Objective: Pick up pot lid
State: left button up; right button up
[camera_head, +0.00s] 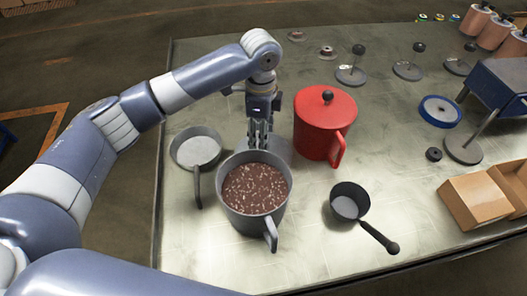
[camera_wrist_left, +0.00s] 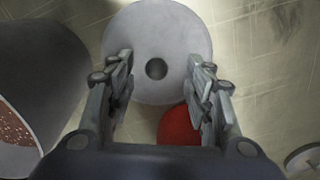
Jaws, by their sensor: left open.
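The pot lid (camera_head: 281,149) is a flat grey disc on the table behind the grey pot, partly hidden by my left gripper and the pot. In the left wrist view the pot lid (camera_wrist_left: 150,35) shows as a round plate with a dark round knob (camera_wrist_left: 156,69) at its middle. My left gripper (camera_head: 259,141) is open and points down over the lid. In the wrist view the fingers of my left gripper (camera_wrist_left: 160,72) appear on either side of the knob, with nothing held. I cannot tell the exact height gap. My right gripper is not in view.
The grey pot (camera_head: 227,208) with brown contents stands in front of the lid. A red lidded pot (camera_head: 323,128) stands close on the right. A shallow grey pan (camera_head: 197,150) is on the left, a small dark pan (camera_head: 347,206) at front right. A cardboard box (camera_head: 472,204) lies farther right.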

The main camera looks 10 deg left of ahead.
aim_at(277, 145)
pick_arm(q)
jog(key=f, duration=0.3)
jog(key=f+p, duration=0.1)
jog(key=shift+s+d+f, duration=0.25)
jog(key=shift+d, duration=0.1)
jog(key=shift+f, duration=0.2)
jog(key=shift+w, duration=0.1)
jog(key=shift+c, duration=1.1)
grip_shut()
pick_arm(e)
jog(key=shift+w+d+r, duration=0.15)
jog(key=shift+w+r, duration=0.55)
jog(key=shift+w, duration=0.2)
